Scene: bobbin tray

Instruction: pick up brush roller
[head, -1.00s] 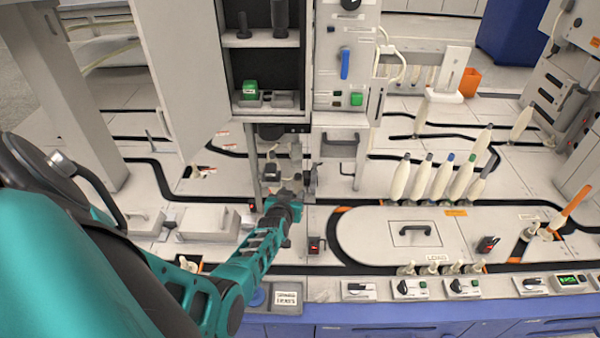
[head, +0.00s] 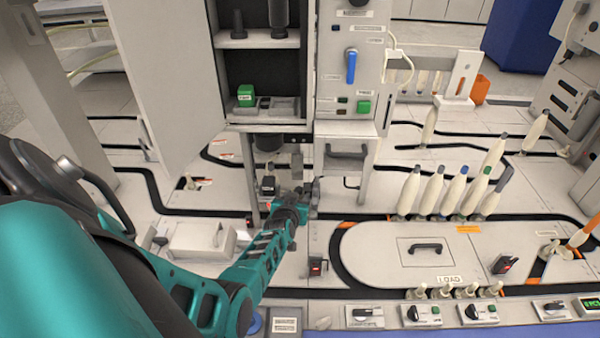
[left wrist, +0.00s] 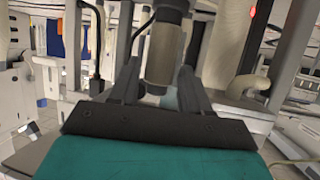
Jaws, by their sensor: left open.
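My left gripper (head: 306,192) reaches under the open cabinet in the head view. In the left wrist view its two fingers (left wrist: 160,82) stand apart, open. A beige cylinder with a dark top, which looks like the brush roller (left wrist: 163,52), hangs upright between or just beyond them. I cannot tell whether the fingers touch it. In the head view I cannot make out the roller clearly near the gripper. My right gripper is not in view.
The cabinet (head: 345,128) stands over the gripper, with posts on both sides. Several cream bobbins (head: 432,192) stand to the right behind a raised plate with a handle (head: 425,246). A small black box with a red light (head: 317,266) is near the forearm.

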